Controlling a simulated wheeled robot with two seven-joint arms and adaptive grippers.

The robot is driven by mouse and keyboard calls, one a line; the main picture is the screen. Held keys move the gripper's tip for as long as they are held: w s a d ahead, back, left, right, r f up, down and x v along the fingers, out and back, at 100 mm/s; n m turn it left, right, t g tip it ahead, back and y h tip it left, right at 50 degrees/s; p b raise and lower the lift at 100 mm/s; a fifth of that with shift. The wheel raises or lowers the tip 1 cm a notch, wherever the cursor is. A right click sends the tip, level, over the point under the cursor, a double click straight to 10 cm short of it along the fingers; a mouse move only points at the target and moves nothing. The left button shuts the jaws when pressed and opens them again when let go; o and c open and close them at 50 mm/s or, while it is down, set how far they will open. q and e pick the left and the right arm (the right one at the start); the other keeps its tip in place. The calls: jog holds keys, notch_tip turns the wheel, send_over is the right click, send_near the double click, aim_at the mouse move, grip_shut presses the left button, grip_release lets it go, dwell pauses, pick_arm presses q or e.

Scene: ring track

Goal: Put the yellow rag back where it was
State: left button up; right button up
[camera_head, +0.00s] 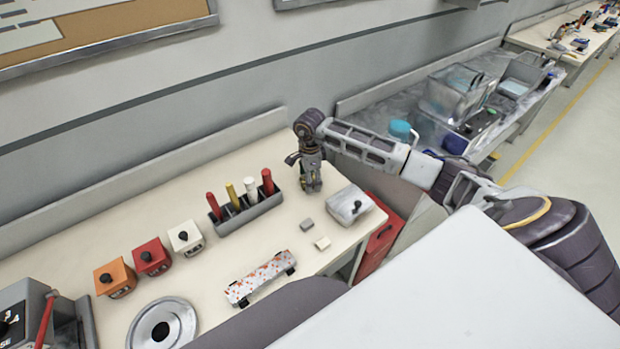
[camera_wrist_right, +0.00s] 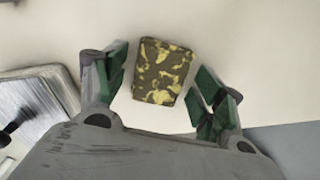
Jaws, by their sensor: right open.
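The yellow rag (camera_wrist_right: 163,72) shows in the right wrist view as a small block-like piece, yellow with dark brown stains, on the pale table top. My right gripper (camera_wrist_right: 164,80) is open, with its green-padded fingers on either side of the rag and a visible gap to each. In the head view my right gripper (camera_head: 311,183) points down at the back right of the table, and it mostly hides the rag there. My left gripper is not in view.
A dark rack (camera_head: 248,211) with several coloured handles stands left of the gripper. A silver box (camera_head: 350,204) with a black knob is close on its right.

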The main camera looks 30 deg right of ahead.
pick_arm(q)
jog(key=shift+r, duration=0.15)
pick_arm(e)
jog(key=shift+r, duration=0.1)
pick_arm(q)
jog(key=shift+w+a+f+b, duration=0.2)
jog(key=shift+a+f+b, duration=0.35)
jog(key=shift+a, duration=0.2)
pick_arm(e)
notch_tip(320, 180, up, 12)
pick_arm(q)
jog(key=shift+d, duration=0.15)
